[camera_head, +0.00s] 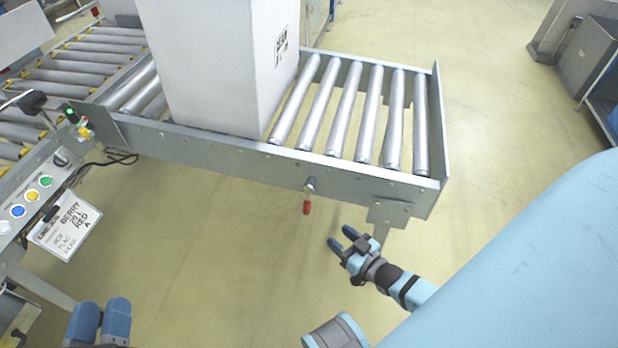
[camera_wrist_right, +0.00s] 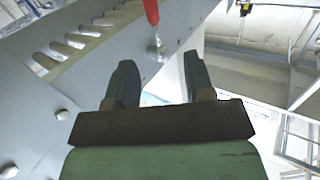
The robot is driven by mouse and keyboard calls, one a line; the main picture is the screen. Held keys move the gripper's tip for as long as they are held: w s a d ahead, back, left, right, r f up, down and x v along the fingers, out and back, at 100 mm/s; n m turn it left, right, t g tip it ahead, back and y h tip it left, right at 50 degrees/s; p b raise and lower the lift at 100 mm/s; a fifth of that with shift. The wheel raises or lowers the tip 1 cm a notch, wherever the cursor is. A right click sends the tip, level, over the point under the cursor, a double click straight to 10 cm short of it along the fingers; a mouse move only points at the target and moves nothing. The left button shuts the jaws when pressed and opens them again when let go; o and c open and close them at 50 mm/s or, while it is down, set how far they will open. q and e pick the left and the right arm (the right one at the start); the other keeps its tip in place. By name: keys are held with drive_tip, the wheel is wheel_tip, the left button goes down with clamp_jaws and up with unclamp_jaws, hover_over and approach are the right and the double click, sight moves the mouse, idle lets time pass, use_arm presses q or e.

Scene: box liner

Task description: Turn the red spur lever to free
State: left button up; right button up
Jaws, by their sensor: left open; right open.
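The red spur lever (camera_head: 306,206) hangs down from its pivot on the front side rail of the roller spur. In the right wrist view the red lever (camera_wrist_right: 151,11) shows at the top edge, beyond the fingertips and apart from them. My right gripper (camera_head: 340,239) is open and empty, below and to the right of the lever in the head view. Its two fingers also show in the right wrist view (camera_wrist_right: 158,75), with a gap between them. My left gripper (camera_head: 101,318) is at the bottom left, partly cut off by the frame, far from the lever.
A tall white box (camera_head: 215,70) stands on the spur rollers (camera_head: 365,115). A panel with coloured buttons (camera_head: 32,196) and a hanging label card (camera_head: 65,224) is at the left. The spur's support leg (camera_head: 388,218) stands close to my right gripper. The floor in front is clear.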

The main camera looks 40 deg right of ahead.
sight(309, 208)
use_arm(q)
wheel_tip(309, 208, down, 7)
drive_tip(key=g+b, duration=0.2)
drive_tip(key=b, duration=0.3)
drive_tip(key=shift+s+d+m+g, duration=0.2)
drive_tip(key=shift+d+m+g, duration=0.1)
drive_tip(key=shift+d+m, duration=0.1)
use_arm(e)
drive_tip(key=shift+w+a+f, duration=0.1)
drive_tip(key=shift+w+f, duration=0.2)
drive_tip(key=shift+w, duration=2.05)
drive_tip(key=shift+w+a+f, duration=0.1)
drive_tip(key=shift+w+f, duration=0.15)
drive_tip(key=shift+w, duration=2.05)
drive_tip(key=shift+w+a+f, duration=0.1)
drive_tip(key=shift+w+f, duration=0.2)
drive_tip(key=shift+w, duration=2.05)
clamp_jaws()
